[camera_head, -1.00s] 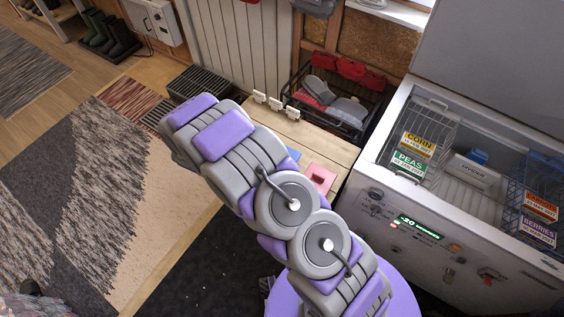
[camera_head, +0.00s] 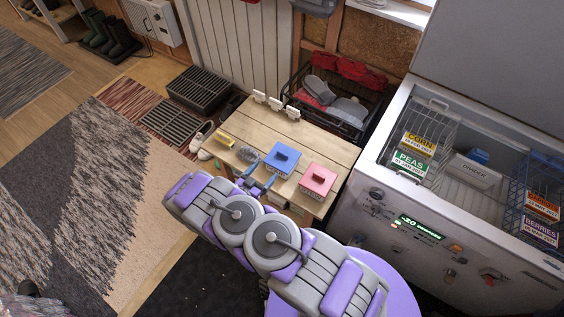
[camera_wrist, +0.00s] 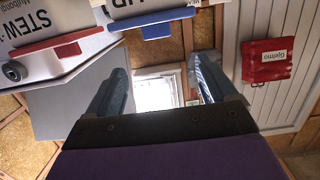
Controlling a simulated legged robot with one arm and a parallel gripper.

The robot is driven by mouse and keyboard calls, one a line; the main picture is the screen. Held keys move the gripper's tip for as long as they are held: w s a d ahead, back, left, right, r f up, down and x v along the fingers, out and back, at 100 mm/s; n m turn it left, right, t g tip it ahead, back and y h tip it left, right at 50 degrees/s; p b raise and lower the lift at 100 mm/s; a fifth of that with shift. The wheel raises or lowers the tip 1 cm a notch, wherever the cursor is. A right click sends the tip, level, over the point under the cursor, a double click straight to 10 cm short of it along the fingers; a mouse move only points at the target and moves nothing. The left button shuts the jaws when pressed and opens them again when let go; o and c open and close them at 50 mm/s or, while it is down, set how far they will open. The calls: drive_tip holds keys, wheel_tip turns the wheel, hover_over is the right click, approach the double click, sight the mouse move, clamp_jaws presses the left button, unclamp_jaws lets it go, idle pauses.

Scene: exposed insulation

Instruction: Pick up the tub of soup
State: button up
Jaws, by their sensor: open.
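The blue-lidded tub (camera_head: 282,160) stands on the wooden bench, with a raised handle on its lid. In the wrist view, a blue edge (camera_wrist: 153,21) shows at the top beside a white surface with cut-off lettering ending in "UP", which fits the soup tub. A red-lidded tub (camera_head: 318,181) stands to its right; its side reads "STEW" in the wrist view (camera_wrist: 35,35). My gripper (camera_head: 257,180) is open and empty, just in front and left of the blue-lidded tub. Its two fingers (camera_wrist: 160,80) are wide apart in the wrist view, with nothing between them.
A yellow item (camera_head: 225,140) and a grey bristly item (camera_head: 248,154) lie left of the tubs on the bench (camera_head: 325,150). White clips (camera_head: 276,104) line its back edge. An open chest freezer (camera_head: 400,205) stands at right. A wire basket (camera_head: 345,118) is behind.

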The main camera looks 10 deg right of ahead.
sight(282, 155)
drive_tip(key=b+x, duration=0.1)
drive_tip(key=x, duration=0.9)
drive_tip(key=shift+d+f+b, duration=0.1)
drive_tip(key=shift+f+b, duration=0.05)
drive_tip(key=shift+b, duration=0.2)
drive_tip(key=x, duration=0.2)
drive_tip(key=b+x, duration=0.1)
drive_tip(key=x, duration=0.1)
drive_tip(key=shift+d+f, duration=0.15)
drive_tip(key=shift+f, duration=0.25)
drive_tip(key=shift+w+d, duration=0.3)
clamp_jaws()
